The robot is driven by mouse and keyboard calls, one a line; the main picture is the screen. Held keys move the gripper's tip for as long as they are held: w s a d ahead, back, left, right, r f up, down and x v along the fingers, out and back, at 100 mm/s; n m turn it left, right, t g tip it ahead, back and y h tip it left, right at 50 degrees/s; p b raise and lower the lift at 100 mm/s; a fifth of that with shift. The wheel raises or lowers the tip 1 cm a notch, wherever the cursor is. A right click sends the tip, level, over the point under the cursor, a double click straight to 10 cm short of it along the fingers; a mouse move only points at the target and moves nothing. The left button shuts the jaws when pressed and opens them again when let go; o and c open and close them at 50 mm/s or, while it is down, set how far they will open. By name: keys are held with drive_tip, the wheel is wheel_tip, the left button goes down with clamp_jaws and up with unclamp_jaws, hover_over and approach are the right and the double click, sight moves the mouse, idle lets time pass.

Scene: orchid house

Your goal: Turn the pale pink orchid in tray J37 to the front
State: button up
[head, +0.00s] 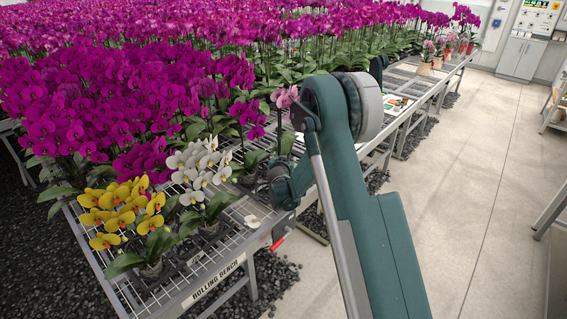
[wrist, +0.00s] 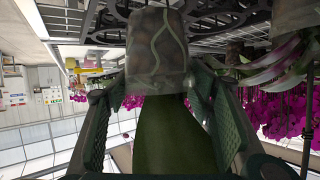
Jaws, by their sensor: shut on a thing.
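The pale pink orchid bloom (head: 285,97) shows in the head view just left of my arm's elbow, at the edge of the rolling bench (head: 213,284). My arm hides much of its plant. In the wrist view, which is upside down, my gripper (wrist: 160,82) has its two fingers on either side of a clear pot (wrist: 158,45) with roots showing through, and is shut on it. A broad green leaf (wrist: 165,135) fills the space between the fingers. The tray under the pot looks dark and slotted (wrist: 230,35). I cannot read a J37 label.
White orchids (head: 200,165) and yellow orchids (head: 122,212) stand left of my wrist on the bench. Dense magenta orchids (head: 120,95) crowd behind. A red handle (head: 277,243) sticks out at the bench edge. The concrete aisle (head: 480,160) on the right is open.

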sight(284, 153)
drive_tip(key=shift+m+h, duration=0.3)
drive_tip(key=shift+h, duration=0.1)
drive_tip(key=shift+f, duration=0.2)
idle(0.3)
drive_tip(key=shift+f+b, duration=1.15)
drive_tip(key=shift+f, duration=0.7)
wheel_tip(284, 153, up, 9)
drive_tip(key=shift+r+p, duration=0.1)
drive_tip(key=shift+p, duration=0.55)
drive_tip(key=shift+f+b, duration=0.5)
drive_tip(key=shift+f, duration=2.7)
